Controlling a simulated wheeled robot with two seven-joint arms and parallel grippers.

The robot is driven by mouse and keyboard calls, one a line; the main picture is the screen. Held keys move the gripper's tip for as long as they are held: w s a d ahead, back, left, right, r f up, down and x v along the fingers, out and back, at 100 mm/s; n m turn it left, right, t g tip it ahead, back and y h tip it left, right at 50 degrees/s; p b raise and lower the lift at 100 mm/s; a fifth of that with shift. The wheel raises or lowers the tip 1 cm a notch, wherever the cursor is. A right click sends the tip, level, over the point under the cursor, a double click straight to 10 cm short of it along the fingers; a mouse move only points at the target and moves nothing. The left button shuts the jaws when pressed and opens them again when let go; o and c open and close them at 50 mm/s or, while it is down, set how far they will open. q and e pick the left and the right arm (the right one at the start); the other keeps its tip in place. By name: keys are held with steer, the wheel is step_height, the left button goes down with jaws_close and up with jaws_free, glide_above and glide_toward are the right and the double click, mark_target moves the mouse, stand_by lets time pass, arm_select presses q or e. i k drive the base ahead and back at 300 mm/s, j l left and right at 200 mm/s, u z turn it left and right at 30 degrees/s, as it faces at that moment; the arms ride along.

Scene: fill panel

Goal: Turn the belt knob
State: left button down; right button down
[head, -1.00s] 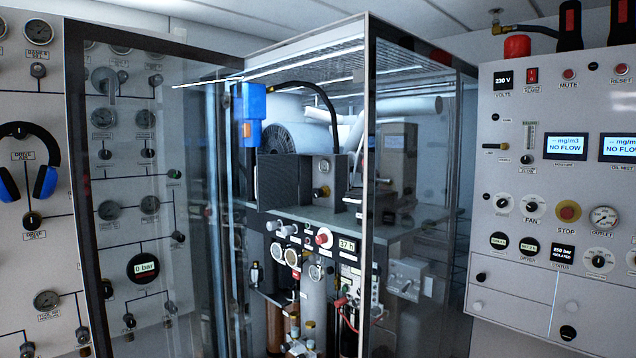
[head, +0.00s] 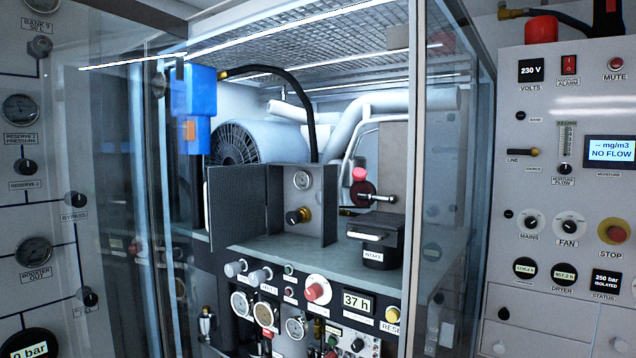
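No label reading "belt" is legible, so I cannot tell which knob is the belt knob. Inside the glass-walled cabinet, a small grey box with its dark door (head: 238,208) swung open holds a black and brass knob (head: 298,215) under a small gauge (head: 302,180). The cabinet's lower front panel carries two pale knobs (head: 248,272), a red knob on a white disc (head: 318,290) and a yellow knob (head: 392,314) at the right. Neither of my grippers is in view.
A glass pane (head: 105,200) stands in front of the left wall gauges. A metal post (head: 428,180) bounds the cabinet opening at right. Inside are a finned round housing (head: 250,142), a blue unit (head: 195,100) and a black intake box (head: 375,240). A control panel (head: 565,180) stands at right.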

mark_target(293, 217)
steer(key=i+j+z, duration=0.3)
steer(key=i+j, duration=0.35)
steer(key=l, duration=1.55)
